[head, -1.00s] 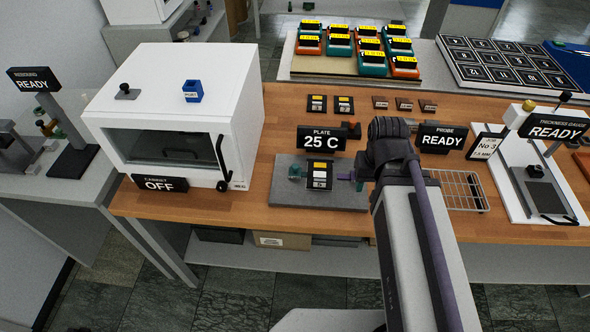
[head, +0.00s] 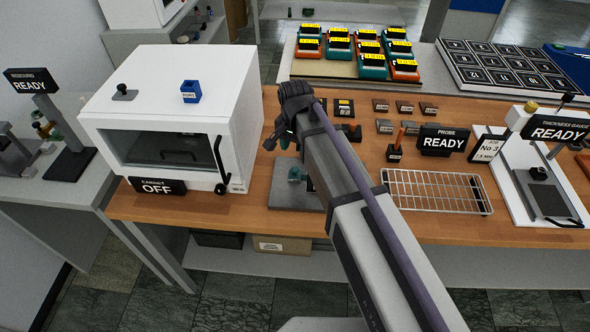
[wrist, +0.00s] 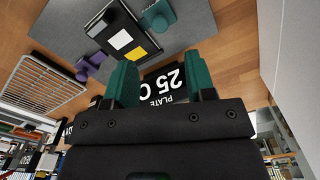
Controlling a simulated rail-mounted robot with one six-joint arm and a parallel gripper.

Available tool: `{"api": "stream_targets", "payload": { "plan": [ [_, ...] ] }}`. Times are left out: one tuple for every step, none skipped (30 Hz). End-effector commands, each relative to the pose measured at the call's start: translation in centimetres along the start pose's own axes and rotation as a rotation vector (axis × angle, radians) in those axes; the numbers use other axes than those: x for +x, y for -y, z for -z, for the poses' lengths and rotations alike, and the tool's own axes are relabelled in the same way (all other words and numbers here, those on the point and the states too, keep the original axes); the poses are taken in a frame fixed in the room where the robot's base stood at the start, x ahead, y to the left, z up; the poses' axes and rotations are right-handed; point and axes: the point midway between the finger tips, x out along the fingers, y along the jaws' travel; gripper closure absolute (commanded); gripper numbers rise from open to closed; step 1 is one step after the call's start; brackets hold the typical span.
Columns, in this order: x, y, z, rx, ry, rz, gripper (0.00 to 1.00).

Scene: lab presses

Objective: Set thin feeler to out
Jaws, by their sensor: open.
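My gripper (head: 279,142) is open and empty, above and behind the grey plate (head: 284,197), near the PLATE display (wrist: 172,84). In the wrist view its two green fingers (wrist: 162,78) are apart. A black block with white and yellow labels (wrist: 124,38) lies on the plate. A purple feeler-like piece (wrist: 92,64) sits at one side of it and a teal one (wrist: 158,16) at the other; both look close to the block. I cannot tell which is thin. In the head view the teal piece (head: 296,174) shows, while my arm hides the purple one and most of the block.
The white cabinet (head: 160,65), marked OFF, stands left of my gripper. The PROBE display (head: 443,140), a probe with an orange handle (head: 397,148), a wire rack (head: 433,204) and the thickness gauge (head: 541,180) stand to the right. Small labelled blocks lie behind.

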Motion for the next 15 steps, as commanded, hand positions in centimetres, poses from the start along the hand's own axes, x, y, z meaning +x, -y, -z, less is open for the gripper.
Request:
{"api": "stream_targets", "payload": {
  "plan": [
    [2.1,0.0,0.0,0.0,0.0,0.0,0.5],
    [2.9,0.0,0.0,0.0,0.0,0.0,0.5],
    [3.9,0.0,0.0,0.0,0.0,0.0,0.5],
    [4.6,0.0,0.0,0.0,0.0,0.0,0.5],
    [5.3,0.0,0.0,0.0,0.0,0.0,0.5],
    [6.3,0.0,0.0,-0.001,0.0,0.0,0.5],
    [6.9,0.0,0.0,-0.001,0.0,0.0,0.5],
    [7.5,0.0,0.0,-0.001,0.0,0.0,0.5],
    [8.1,0.0,0.0,-0.001,0.0,0.0,0.5],
    [8.5,0.0,0.0,-0.001,0.0,0.0,0.5],
    [8.8,0.0,0.0,-0.001,0.0,0.0,0.5],
    [9.0,0.0,0.0,-0.001,0.0,0.0,0.5],
    [9.1,0.0,0.0,-0.001,0.0,0.0,0.5],
    [9.1,0.0,0.0,-0.001,0.0,0.0,0.5],
    [9.0,0.0,0.0,-0.001,0.0,0.0,0.5]
  ]
}}
